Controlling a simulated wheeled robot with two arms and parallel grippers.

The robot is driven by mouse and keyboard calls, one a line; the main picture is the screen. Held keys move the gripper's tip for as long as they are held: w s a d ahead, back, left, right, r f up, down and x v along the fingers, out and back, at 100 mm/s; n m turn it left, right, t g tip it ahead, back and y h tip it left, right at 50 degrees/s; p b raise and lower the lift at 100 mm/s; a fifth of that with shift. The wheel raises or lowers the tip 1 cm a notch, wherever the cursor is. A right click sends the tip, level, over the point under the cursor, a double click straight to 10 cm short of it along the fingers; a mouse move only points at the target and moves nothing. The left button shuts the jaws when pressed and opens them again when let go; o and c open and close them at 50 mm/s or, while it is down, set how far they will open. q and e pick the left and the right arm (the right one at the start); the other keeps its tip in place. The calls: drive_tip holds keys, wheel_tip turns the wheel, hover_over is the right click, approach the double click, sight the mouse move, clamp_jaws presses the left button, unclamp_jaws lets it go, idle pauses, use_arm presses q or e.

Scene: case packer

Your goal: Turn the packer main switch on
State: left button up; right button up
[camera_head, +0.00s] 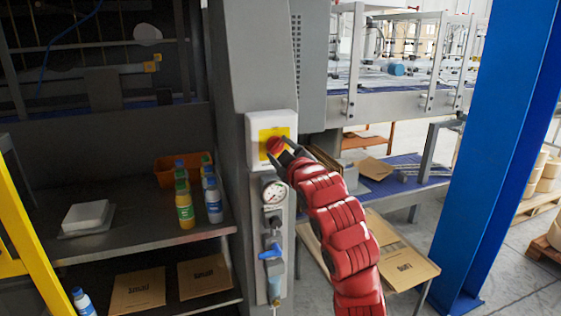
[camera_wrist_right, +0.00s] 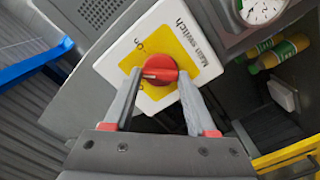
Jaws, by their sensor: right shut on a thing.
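The main switch is a red rotary knob (camera_head: 274,146) on a yellow plate (camera_head: 264,134) in a white box (camera_head: 253,152) on the grey machine column. In the right wrist view the knob (camera_wrist_right: 160,69) sits beneath the printed words "Main switch", with an "On" mark at the plate's edge. The knob's grip bar lies roughly across that picture; which mark it points to is not clear. My right gripper (camera_head: 284,152) is at the knob, its two fingers (camera_wrist_right: 160,85) on either side, shut on it. My left gripper is not in view.
Below the switch are a pressure gauge (camera_head: 274,193) and a blue-handled valve (camera_head: 271,254). Bottles (camera_head: 185,208) and an orange crate (camera_head: 166,172) stand on the left shelf. A blue post (camera_head: 492,150) rises at right; a yellow rail (camera_head: 38,235) is at lower left.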

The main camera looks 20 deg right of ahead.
drive_tip(key=m+b, duration=0.2)
drive_tip(key=m, duration=0.1)
drive_tip(key=m+b, duration=0.1)
drive_tip(key=shift+f+m+b, duration=0.25)
drive_tip(key=shift+m+b, duration=0.05)
drive_tip(key=shift+r+m+b, duration=0.1)
drive_tip(key=shift+m+b, duration=0.65)
drive_tip(key=shift+m, duration=0.45)
drive_tip(key=shift+m+b, duration=0.5)
drive_tip(key=shift+m, duration=0.6)
drive_tip(key=o, duration=1.4)
drive_tip(key=shift+r, duration=0.1)
drive_tip(key=shift+s, duration=0.1)
